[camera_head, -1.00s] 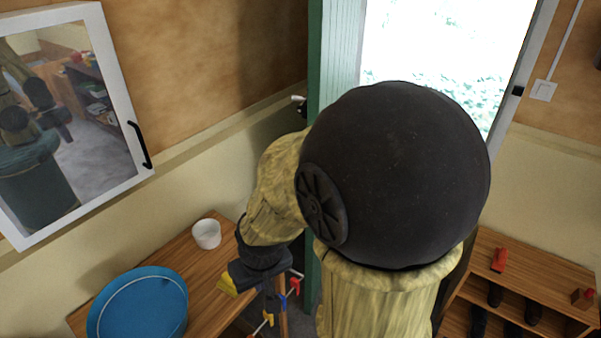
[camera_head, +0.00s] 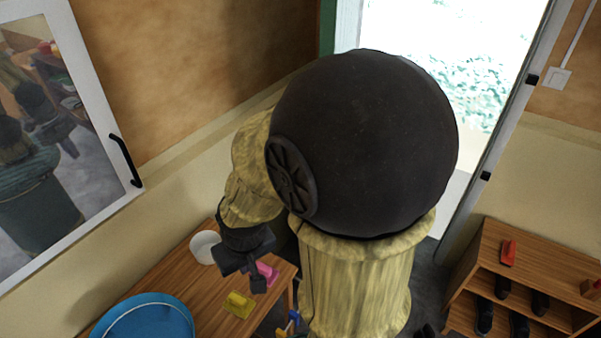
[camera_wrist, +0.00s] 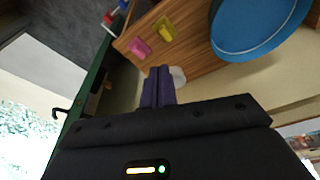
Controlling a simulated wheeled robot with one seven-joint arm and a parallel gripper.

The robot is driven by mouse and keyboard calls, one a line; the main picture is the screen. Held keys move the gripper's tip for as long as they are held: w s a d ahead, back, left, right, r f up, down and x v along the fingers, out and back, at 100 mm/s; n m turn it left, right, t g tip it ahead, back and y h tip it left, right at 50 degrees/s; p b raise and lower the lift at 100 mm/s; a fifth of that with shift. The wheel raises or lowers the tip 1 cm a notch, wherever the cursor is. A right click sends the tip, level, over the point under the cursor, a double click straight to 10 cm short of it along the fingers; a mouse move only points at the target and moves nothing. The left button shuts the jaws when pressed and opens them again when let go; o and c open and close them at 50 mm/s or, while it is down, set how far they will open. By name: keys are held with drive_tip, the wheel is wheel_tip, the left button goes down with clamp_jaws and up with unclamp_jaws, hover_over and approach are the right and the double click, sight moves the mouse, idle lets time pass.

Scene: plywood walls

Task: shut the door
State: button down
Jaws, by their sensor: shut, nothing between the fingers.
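The door is green and stands open. In the head view only a narrow green strip of the door (camera_head: 327,28) shows beside the bright doorway (camera_head: 425,35); my arm hides the rest. In the wrist view the door (camera_wrist: 92,84) is a dark green slab left of my fingers, with a dark handle (camera_wrist: 62,112) sticking out beside it. My gripper (camera_head: 252,270) is over the wooden table in the head view. It is shut and empty, and its fingers also show in the wrist view (camera_wrist: 158,88). I cannot tell whether any part of me touches the door.
A wooden shoe shelf (camera_head: 545,262) stands at right. A mirrored cabinet (camera_head: 75,75) hangs at left.

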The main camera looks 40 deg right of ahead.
drive_tip(key=w+d+f+t+h+b, duration=0.1)
drive_tip(key=w+d+f+t, duration=0.2)
drive_tip(key=w, duration=0.5)
drive_tip(key=w+d+f+t+h+b, duration=0.1)
drive_tip(key=w+d+f+h, duration=0.15)
drive_tip(key=w+f, duration=0.4)
drive_tip(key=w+d+n+h+b, duration=0.1)
drive_tip(key=w+d+n+h, duration=0.1)
drive_tip(key=w+d+h, duration=0.2)
drive_tip(key=w+d+f+n+t+h+b, duration=0.1)
drive_tip(key=w+d+n+h+b, duration=0.1)
drive_tip(key=d+h, duration=0.6)
drive_tip(key=w+d+n, duration=0.1)
drive_tip(key=w+d, duration=0.1)
drive_tip(key=d, duration=0.3)
drive_tip(key=shift+w+f+h, duration=0.2)
drive_tip(key=shift+w+h, duration=0.05)
drive_tip(key=shift+h, duration=0.1)
drive_tip(key=shift+w, duration=0.1)
